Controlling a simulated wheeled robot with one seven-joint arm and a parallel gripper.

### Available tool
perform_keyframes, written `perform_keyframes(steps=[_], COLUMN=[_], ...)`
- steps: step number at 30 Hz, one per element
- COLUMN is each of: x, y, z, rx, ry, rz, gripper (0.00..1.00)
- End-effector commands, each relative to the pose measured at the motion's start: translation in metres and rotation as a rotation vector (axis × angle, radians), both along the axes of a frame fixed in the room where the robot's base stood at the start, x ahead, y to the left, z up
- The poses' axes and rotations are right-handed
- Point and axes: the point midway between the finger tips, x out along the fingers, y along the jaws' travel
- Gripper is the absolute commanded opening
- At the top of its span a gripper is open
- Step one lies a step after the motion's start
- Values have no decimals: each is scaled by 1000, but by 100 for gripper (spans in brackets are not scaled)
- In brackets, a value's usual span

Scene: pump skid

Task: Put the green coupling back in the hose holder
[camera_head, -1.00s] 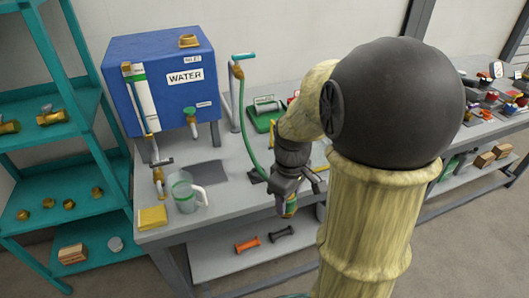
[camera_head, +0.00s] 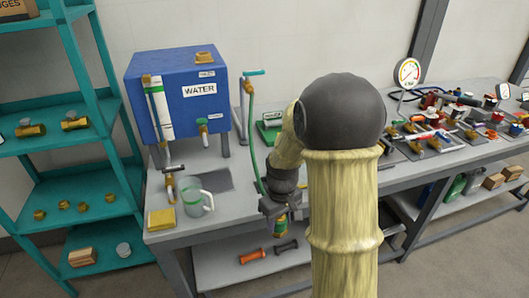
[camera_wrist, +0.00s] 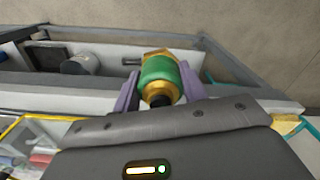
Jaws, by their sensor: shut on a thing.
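My gripper (camera_head: 281,212) is shut on the green coupling (camera_head: 281,228), over the front edge of the bench. In the wrist view the coupling (camera_wrist: 158,70) is a green band with brass ends, between the two purple-grey fingers. A green hose (camera_head: 253,140) runs from the top of an upright grey stand down toward my gripper; its lower end is hidden by my wrist. The stand (camera_head: 239,115) has a teal bar on top and stands right of the blue water tank. I cannot tell for sure which part is the hose holder.
The blue WATER tank (camera_head: 180,100), a clear jug (camera_head: 194,198) and a yellow sponge-like block (camera_head: 161,219) are on the bench's left. A green labelled tray (camera_head: 268,132) is behind my arm. Teal shelves (camera_head: 75,160) stand left. My arm hides the bench's middle.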

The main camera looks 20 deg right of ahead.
Motion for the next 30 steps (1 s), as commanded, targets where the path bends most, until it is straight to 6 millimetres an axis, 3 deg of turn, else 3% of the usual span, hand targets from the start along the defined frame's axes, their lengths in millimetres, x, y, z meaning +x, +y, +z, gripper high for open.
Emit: perform_keyframes(steps=[5,12,15,30], x=[21,53,60,61], y=[13,40,46,48], z=[-33,-97,-112,-119], rx=[0,-3,-3,-4], ry=[7,6,4,7], rz=[-81,-247,-291,-313], gripper=[11,11,11,11])
